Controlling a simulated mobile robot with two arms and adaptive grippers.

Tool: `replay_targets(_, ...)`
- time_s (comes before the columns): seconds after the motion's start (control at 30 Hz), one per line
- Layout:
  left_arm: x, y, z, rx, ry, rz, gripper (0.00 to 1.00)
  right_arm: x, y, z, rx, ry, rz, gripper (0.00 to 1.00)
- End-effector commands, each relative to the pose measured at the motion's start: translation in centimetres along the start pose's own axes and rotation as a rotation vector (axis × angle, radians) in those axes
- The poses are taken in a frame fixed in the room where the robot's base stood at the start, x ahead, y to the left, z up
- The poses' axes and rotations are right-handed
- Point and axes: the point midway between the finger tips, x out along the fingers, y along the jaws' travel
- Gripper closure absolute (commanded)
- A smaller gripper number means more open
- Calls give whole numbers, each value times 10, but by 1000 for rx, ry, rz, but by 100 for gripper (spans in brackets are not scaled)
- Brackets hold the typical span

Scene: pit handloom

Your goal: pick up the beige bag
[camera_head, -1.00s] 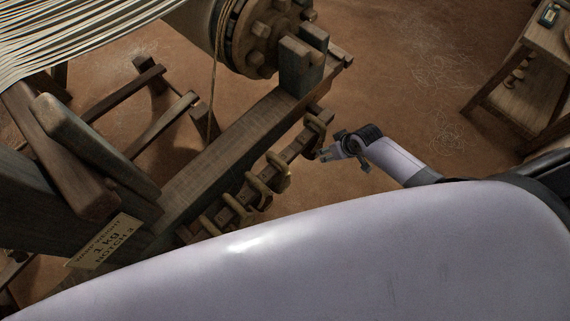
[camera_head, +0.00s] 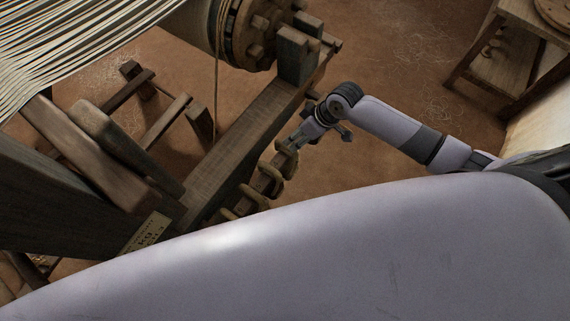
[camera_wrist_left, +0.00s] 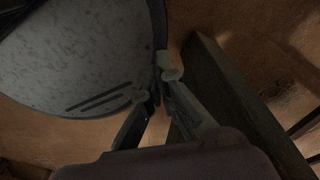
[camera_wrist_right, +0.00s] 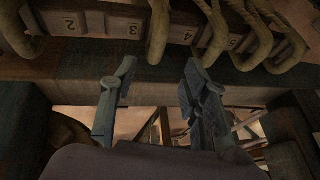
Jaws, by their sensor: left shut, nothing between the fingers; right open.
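No beige bag can be made out for certain in any view. My right gripper (camera_head: 290,143) is at the rail with tan hooks beside the loom beam in the head view. In the right wrist view its fingers (camera_wrist_right: 160,82) are apart, with nothing between them, just below the numbered rail (camera_wrist_right: 105,24). Several tan hooks (camera_wrist_right: 158,30) hang over that rail. My left gripper (camera_wrist_left: 163,75) is shut and empty in the left wrist view, close to a dark wooden beam (camera_wrist_left: 235,100). It is out of the head view.
The loom's long wooden beam (camera_head: 235,140) runs diagonally beside the rail. A paper label (camera_head: 148,232) is on the frame. A wooden stand (camera_head: 508,62) is at upper right. A pale cream surface (camera_head: 540,110), unclear, is at the right edge. The earthen floor (camera_head: 400,60) between is clear.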

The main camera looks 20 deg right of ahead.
Motion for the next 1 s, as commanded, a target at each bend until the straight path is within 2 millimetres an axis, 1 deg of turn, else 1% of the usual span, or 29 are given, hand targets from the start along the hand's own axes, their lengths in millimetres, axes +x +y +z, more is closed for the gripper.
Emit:
replay_targets(0.03, -1, -4, 0, 0, -1, -5, 100, 9, 0, 0, 2, -1, -2, 58)
replay_targets(0.1, -1, -8, 1, 0, -1, -9, 100, 17, 0, 0, 3, 0, -2, 58)
replay_targets(0.2, -1, -11, 1, -2, -1, -13, 100, 24, 0, 0, 0, 0, 0, 58)
replay_targets(0.37, -3, -11, 0, -3, 1, -14, 100, 33, 1, -2, 2, 1, 0, 58)
replay_targets(0.6, -5, -11, -2, -3, 2, -13, 100, 64, 3, -3, 2, 0, -1, 58)
replay_targets(0.7, -5, -10, -2, -3, 3, -12, 100, 73, 4, -3, 2, 1, 0, 58)
replay_targets(0.8, -5, -9, -2, -4, 3, -11, 100, 77, 4, -3, 0, 1, 1, 58)
replay_targets(1.0, -5, -6, -3, -3, 4, -8, 100, 77, 4, -3, 0, 0, 1, 58)
